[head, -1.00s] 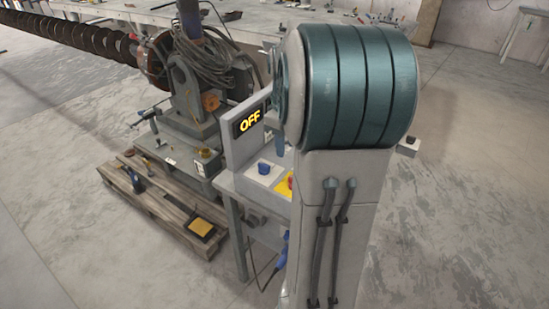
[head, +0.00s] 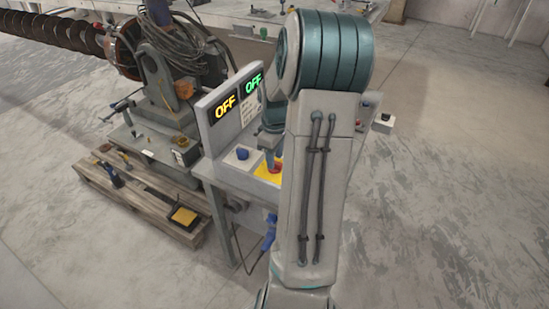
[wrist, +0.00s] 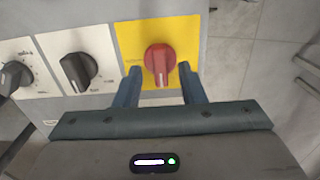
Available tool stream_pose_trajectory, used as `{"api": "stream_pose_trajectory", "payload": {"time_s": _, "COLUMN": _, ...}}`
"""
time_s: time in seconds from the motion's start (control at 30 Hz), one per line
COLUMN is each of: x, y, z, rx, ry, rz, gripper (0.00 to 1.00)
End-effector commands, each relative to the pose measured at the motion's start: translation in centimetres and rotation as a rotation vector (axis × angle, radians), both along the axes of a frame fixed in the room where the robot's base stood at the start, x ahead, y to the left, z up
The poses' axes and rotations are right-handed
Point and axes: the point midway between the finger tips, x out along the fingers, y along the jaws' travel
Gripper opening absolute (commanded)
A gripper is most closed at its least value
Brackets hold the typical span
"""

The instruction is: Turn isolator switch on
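The isolator switch (wrist: 159,62) is a red rotary knob on a yellow plate (wrist: 186,28) in the wrist view. Its grip ridge points roughly up and down in that picture. My gripper (wrist: 155,72) is open, with one blue-grey finger on each side of the knob's lower part. I cannot tell whether either finger touches it. In the head view the yellow plate (head: 265,173) is partly hidden by my arm, and a bit of the red knob (head: 277,166) shows beside my gripper. The control panel (head: 205,130) carries two displays, both reading OFF, one yellow and one green.
Two dark knobs on white plates, a middle one (wrist: 77,70) and a left one (wrist: 14,76), sit left of the isolator. A blue knob (head: 242,153) shows on the panel. A wooden pallet (head: 150,200) with tools lies left. Open floor is at right.

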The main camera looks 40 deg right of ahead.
Motion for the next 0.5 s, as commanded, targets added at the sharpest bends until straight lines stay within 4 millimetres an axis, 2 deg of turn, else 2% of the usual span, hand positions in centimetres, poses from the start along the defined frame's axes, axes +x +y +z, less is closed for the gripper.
{"api": "stream_pose_trajectory", "payload": {"time_s": 0.17, "x": -0.03, "y": 0.03, "z": -1.19, "rx": 0.000, "ry": 0.001, "rz": 0.001, "gripper": 0.36}}
{"api": "stream_pose_trajectory", "payload": {"time_s": 0.43, "x": -0.01, "y": 0.01, "z": -1.30, "rx": -0.001, "ry": 0.000, "rz": 0.000, "gripper": 0.36}}
{"api": "stream_pose_trajectory", "payload": {"time_s": 0.47, "x": -0.01, "y": 0.01, "z": -1.29, "rx": -0.001, "ry": 0.000, "rz": 0.000, "gripper": 0.31}}
{"api": "stream_pose_trajectory", "payload": {"time_s": 0.5, "x": -0.01, "y": 0.01, "z": -1.29, "rx": -0.001, "ry": 0.000, "rz": 0.000, "gripper": 0.20}}
